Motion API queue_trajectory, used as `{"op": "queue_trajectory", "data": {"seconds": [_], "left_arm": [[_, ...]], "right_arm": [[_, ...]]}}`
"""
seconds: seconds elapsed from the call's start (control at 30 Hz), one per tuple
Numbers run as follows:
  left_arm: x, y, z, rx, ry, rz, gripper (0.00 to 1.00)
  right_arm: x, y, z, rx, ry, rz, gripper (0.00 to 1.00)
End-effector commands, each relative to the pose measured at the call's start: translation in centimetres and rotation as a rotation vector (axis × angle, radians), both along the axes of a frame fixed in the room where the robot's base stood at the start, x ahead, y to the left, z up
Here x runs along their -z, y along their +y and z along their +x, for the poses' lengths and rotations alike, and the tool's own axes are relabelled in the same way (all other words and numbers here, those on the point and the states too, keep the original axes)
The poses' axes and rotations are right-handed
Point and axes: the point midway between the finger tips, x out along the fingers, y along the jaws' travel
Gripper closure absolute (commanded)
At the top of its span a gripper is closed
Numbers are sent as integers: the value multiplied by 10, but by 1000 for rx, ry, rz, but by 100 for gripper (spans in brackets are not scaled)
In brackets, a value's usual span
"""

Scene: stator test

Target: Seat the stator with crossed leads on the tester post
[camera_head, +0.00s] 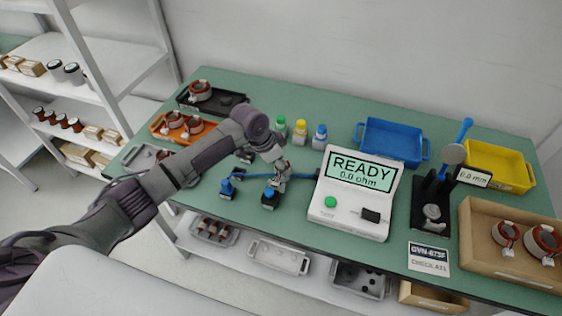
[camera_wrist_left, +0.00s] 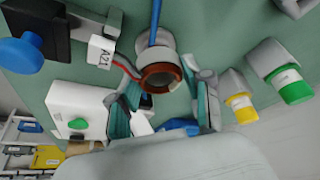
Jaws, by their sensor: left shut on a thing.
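My left gripper (camera_head: 277,180) is shut on a stator (camera_wrist_left: 160,76), a copper-brown ring seen between the two fingers in the left wrist view. A white tag (camera_wrist_left: 101,51) reading A21 hangs beside it on red and dark leads. I cannot tell whether those leads cross. A pale round part (camera_wrist_left: 160,40) lies just beyond the ring; I cannot tell whether it is the tester post or whether they touch. In the head view my gripper mostly hides the stator. The white tester (camera_head: 350,195) reads READY, 0.0 ohm. My right gripper is out of view.
Blue-knobbed fixtures (camera_head: 227,188) flank my gripper. Green, yellow and blue-capped bottles (camera_head: 300,132) stand behind it. Stators lie in an orange tray (camera_head: 158,127), a black tray (camera_head: 225,110) and a cardboard box (camera_head: 483,255). Blue (camera_head: 405,140) and yellow (camera_head: 510,160) bins stand at the back right.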

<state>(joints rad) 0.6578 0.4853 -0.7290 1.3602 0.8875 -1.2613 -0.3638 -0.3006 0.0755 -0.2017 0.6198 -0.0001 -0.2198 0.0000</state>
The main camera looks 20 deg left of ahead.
Motion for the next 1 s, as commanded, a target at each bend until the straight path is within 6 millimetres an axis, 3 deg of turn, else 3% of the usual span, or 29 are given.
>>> {"op": "queue_trajectory", "data": {"seconds": [0.87,0.9,1.0], "left_arm": [[6,0,1,1,-2,-1,91],[6,0,1,1,-2,-1,46],[6,0,0,1,-2,-1,29]], "right_arm": [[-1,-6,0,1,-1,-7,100],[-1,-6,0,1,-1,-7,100],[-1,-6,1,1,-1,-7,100]]}}
